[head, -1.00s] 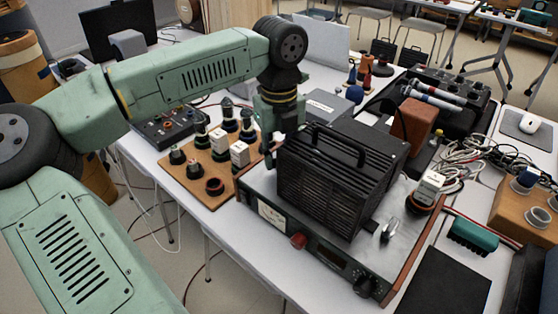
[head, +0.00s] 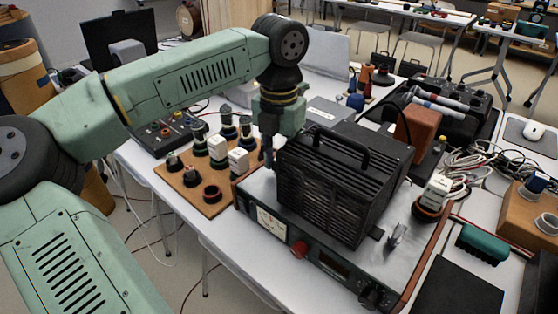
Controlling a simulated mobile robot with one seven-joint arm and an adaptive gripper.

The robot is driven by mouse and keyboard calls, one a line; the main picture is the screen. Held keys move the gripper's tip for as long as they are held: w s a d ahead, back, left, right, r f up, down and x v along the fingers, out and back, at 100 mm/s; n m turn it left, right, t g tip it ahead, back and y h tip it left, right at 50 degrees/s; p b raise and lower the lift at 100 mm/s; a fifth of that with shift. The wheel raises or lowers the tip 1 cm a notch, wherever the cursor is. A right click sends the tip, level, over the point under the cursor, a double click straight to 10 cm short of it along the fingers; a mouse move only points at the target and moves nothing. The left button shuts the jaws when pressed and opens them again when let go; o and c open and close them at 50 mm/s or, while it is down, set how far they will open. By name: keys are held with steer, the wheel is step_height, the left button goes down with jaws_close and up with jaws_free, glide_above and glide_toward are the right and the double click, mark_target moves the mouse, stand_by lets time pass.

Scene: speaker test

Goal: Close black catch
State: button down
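A black slatted box (head: 318,195) with a carry handle on top stands on a silver-topped unit (head: 405,262) with a front panel. A small black tab (head: 376,233) sticks out at the foot of the box's right side; I cannot tell whether it is the black catch or how it stands. My gripper (head: 267,158) points down at the left end of the box, above the far left part of the unit. Its dark fingers are partly hidden and merge with the dark box. I cannot tell whether they are open or touch anything.
A wooden board (head: 205,202) with bottle-like parts and white blocks lies left of the unit. A brown block (head: 418,130), cables (head: 475,165) and a green connector (head: 483,241) lie to the right. A small metal lever (head: 397,235) stands on the unit's top.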

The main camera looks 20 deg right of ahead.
steer(key=shift+m, duration=1.2)
steer(key=c, duration=1.2)
jaws_free()
steer(key=shift+c, duration=0.2)
